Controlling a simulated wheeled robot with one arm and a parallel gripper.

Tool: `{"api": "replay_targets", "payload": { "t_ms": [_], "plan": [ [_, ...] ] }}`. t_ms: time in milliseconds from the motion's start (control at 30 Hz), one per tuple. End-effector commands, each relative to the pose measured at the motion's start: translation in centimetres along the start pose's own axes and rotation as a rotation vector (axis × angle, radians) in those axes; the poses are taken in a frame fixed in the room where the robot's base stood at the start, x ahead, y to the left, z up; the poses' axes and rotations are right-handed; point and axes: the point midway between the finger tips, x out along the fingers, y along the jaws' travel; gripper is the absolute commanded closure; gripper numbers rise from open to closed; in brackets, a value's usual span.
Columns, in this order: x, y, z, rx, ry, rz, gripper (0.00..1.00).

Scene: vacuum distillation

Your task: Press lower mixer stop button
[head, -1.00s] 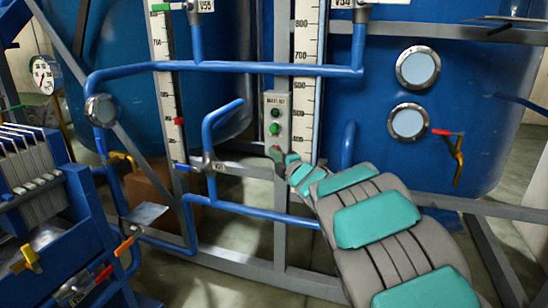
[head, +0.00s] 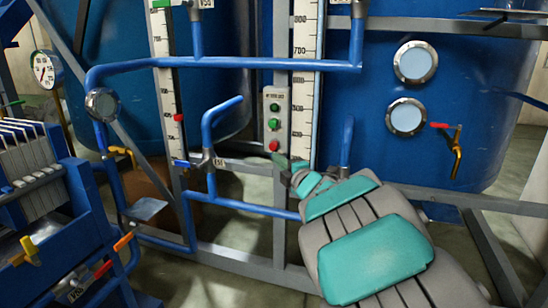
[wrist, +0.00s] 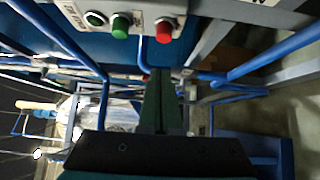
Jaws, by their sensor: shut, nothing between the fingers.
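The grey button box (head: 284,131) is fixed on the upright frame post in the head view. It carries two green buttons, an upper one (head: 274,107) and a middle one (head: 273,124), above a red button (head: 273,145) at the bottom. In the wrist view the red button (wrist: 164,27) is just past my fingertips, beside a green button (wrist: 120,25) and a dark-centred button (wrist: 95,19). My gripper (head: 299,165) is shut and empty, just below and right of the red button; its fingers (wrist: 162,72) also show in the wrist view. I see no contact with the button.
Blue pipes (head: 220,64) run above the box, and a lower pipe (head: 245,209) runs below it. A graduated scale (head: 304,110) stands right beside the box. A big blue tank (head: 370,110) stands behind, with round windows and a red-handled valve (head: 455,150).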

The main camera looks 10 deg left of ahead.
Motion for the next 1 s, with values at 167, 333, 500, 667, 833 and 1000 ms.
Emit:
{"api": "replay_targets", "payload": {
  "t_ms": [167, 333, 500, 667, 833, 1000],
  "plan": [
    [-2.7, 0.0, 0.0, -0.003, -0.001, 0.000, 1.00],
    [-4.2, 0.1, -0.1, -0.001, 0.002, 0.001, 1.00],
    [-4.7, 0.0, -0.1, 0.000, 0.002, 0.000, 1.00],
    [-4.8, 0.0, -0.1, 0.000, 0.003, 0.000, 1.00],
    [-4.8, 0.0, 0.1, 0.002, -0.004, -0.001, 1.00],
    [-6.7, 0.4, 3.8, 0.068, -0.136, -0.039, 1.00]
  ]
}}
